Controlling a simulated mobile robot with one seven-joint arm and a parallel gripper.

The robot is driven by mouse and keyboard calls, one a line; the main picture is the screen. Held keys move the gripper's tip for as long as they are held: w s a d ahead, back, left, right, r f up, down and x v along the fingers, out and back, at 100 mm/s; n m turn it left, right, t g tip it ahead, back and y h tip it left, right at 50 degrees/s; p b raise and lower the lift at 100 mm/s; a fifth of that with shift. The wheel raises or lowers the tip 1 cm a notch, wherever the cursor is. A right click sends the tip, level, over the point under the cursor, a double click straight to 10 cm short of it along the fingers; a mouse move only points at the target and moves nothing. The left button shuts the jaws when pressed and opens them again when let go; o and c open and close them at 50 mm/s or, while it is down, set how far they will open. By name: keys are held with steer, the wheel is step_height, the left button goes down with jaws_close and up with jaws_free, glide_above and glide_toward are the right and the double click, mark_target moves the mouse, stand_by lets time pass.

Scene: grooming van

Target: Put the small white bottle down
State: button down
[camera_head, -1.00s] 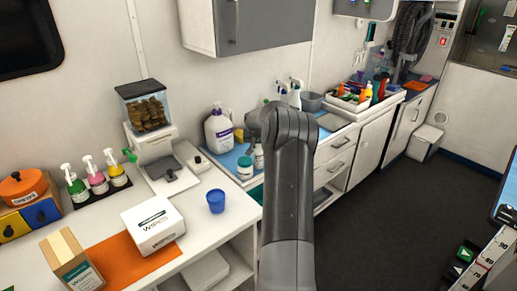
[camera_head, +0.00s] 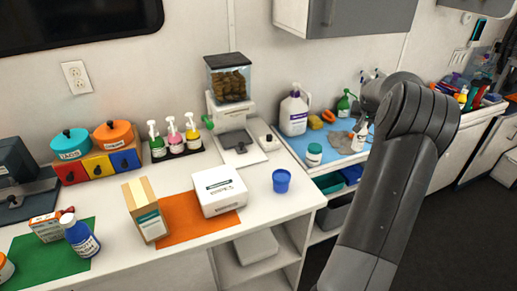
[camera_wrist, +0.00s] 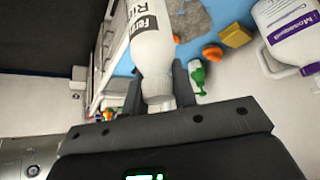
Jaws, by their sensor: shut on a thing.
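The small white bottle (camera_wrist: 152,45) has a black-and-white label and is between the two dark fingers of my gripper (camera_wrist: 160,88) in the wrist view. The gripper is shut on it. In the head view the bottle (camera_head: 359,138) shows in part beside my arm, over the blue mat (camera_head: 338,142) on the right-hand counter. The arm hides most of the gripper there. I cannot tell whether the bottle touches the mat.
A large white jug (camera_head: 294,113), a green-lidded jar (camera_head: 314,154) and a green spray bottle (camera_head: 343,103) stand near the mat. A blue cup (camera_head: 281,180), a wipes box (camera_head: 219,190) and an orange mat (camera_head: 190,222) occupy the left counter, which has bare white areas.

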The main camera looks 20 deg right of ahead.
step_height(320, 180, up, 19)
steer(key=w+a+n+t+y, duration=0.1)
steer(key=w+a+n, duration=0.35)
steer(key=a, duration=0.95)
steer(key=w+a+n+y, duration=0.15)
steer(key=w+a, duration=0.55)
steer(key=a, duration=0.7)
steer(key=w+a+n+t+y, duration=0.15)
steer(key=w+a, duration=0.35)
steer(key=a, duration=0.9)
steer(key=s+a+n+g+y, duration=0.1)
steer(key=s+a+n+y, duration=0.15)
steer(key=a, duration=1.35)
steer(key=s+a+n+y, duration=0.1)
steer(key=s+a+n, duration=0.2)
steer(key=a, duration=1.3)
step_height(320, 180, down, 11)
steer(key=a, duration=0.2)
steer(key=a+f, duration=1)
steer(key=f, duration=0.1)
steer(key=shift+w+a+n, duration=0.3)
steer(key=shift+w, duration=0.15)
